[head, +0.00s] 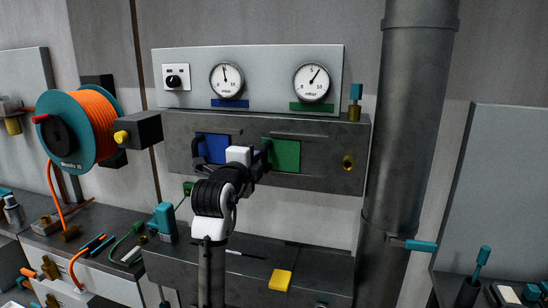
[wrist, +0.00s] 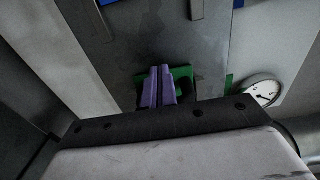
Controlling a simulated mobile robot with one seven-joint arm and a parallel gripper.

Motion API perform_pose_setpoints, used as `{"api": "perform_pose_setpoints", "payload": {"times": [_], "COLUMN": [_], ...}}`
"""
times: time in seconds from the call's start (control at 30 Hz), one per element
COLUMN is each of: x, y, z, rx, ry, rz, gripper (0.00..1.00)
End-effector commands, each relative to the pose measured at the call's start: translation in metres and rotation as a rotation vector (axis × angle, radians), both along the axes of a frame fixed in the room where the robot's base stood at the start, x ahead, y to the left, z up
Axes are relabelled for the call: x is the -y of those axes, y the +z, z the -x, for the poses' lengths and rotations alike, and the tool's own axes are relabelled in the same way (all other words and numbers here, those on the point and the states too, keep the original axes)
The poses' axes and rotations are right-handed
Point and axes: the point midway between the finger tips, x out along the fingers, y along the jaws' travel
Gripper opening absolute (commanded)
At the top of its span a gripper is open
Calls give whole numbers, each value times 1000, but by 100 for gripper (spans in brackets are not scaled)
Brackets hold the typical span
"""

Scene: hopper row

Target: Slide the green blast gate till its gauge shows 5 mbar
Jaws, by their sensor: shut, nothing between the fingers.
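The green blast gate (head: 285,155) is a flat green plate in the dark duct panel, right of the blue gate. Its gauge (head: 313,82) sits above, over a green label; the needle points up and slightly right, seemingly a little past the 5, though the scale is small. My gripper (head: 266,152) is at the green gate's left edge, partly hidden by my wrist. In the wrist view its purple fingers (wrist: 159,82) are together and empty, in front of or against the green gate (wrist: 184,73); I cannot tell whether they touch. The gauge (wrist: 263,91) also shows there.
A blue gate (head: 213,147) is just left of my gripper, with its own gauge (head: 226,80) above. A brass fitting (head: 348,162) is at the panel's right. A thick pipe (head: 405,130) stands further right. A hose reel (head: 82,128) and bench (head: 90,265) are left.

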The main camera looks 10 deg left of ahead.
Motion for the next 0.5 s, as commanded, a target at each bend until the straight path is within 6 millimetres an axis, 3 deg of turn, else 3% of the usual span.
{"api": "perform_pose_setpoints", "payload": {"times": [0.5], "x": [21], "y": [0], "z": [1], "rx": [0], "ry": [-1], "rz": [-1], "gripper": [0]}}
